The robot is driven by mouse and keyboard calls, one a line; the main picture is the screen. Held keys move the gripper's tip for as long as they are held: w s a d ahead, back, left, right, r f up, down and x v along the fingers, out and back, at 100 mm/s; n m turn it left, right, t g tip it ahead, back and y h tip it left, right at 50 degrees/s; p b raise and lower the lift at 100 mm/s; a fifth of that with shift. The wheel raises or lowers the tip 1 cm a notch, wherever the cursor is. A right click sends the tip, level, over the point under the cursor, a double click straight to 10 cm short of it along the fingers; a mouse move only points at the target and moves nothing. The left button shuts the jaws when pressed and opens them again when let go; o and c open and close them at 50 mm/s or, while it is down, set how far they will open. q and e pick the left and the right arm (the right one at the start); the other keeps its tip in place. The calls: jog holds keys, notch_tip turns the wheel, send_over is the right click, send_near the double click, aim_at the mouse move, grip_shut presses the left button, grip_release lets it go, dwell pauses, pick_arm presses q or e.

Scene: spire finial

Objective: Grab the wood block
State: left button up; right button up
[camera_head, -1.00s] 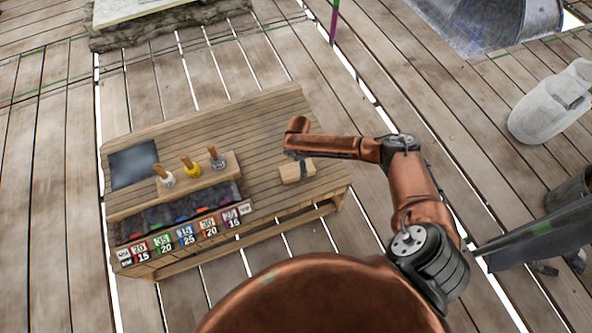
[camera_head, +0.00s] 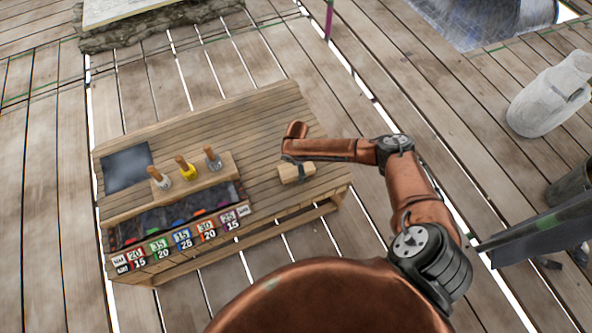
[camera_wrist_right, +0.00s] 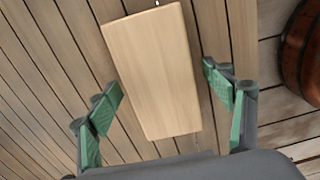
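The wood block (camera_head: 290,175) is a pale rectangular block on the right part of the slatted wooden table (camera_head: 262,118). It fills the middle of the right wrist view (camera_wrist_right: 152,65). My right gripper (camera_wrist_right: 162,95) is open, with one green-padded finger on each side of the block. Visible gaps separate the pads from the block's long sides; I cannot tell how high the fingers are above the table. In the head view my right gripper (camera_head: 299,167) is small and mostly hidden under my copper wrist. My left gripper is not in view.
A wooden rack (camera_head: 138,203) with several handled tools stands left of the block. A tray with coloured number labels (camera_head: 182,237) runs along the table's front. A dark square panel (camera_head: 126,167) lies at the far left. Bare table surrounds the block.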

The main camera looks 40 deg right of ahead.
jog(key=c, duration=1.4)
